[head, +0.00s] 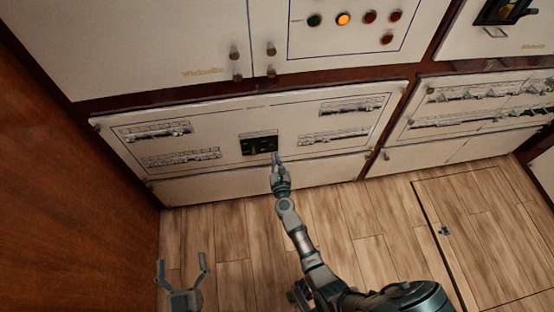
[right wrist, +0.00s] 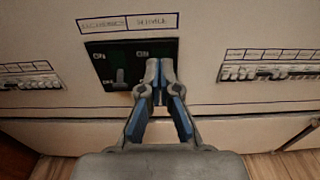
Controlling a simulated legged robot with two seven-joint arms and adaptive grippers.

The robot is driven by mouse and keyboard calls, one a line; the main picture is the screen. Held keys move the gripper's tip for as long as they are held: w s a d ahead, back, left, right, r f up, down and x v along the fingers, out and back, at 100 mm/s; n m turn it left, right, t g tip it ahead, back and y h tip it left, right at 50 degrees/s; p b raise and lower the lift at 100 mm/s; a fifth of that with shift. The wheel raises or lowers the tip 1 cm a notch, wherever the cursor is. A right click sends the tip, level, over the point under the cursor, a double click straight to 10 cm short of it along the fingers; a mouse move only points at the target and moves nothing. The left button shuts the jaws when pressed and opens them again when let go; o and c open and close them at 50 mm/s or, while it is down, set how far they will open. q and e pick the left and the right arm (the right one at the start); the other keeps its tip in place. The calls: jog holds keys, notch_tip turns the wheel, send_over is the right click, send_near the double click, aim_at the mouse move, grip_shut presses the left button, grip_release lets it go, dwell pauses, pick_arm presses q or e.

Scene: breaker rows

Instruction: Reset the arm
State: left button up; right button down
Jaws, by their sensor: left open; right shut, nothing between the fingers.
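My right gripper (head: 276,158) is shut with nothing in it, its tips at the lower right of the black switch plate (head: 259,145) on the low white breaker panel (head: 230,128). In the right wrist view the closed fingertips (right wrist: 160,68) overlap the right half of the plate (right wrist: 104,55). A small lever (right wrist: 120,76) shows on its left half; anything behind the fingers is hidden. I cannot tell whether the tips touch the plate. My left gripper (head: 182,268) is open and empty above the floor at the lower left, well away from the panel.
Breaker rows (head: 157,131) flank the plate; another breaker panel (head: 470,107) is at right. Above is a cabinet with indicator lights (head: 343,19) and protruding knobs (head: 271,48). A brown wooden wall (head: 70,180) stands at left. The plank floor (head: 390,220) is clear.

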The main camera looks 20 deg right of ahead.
jog(key=shift+d, duration=0.25)
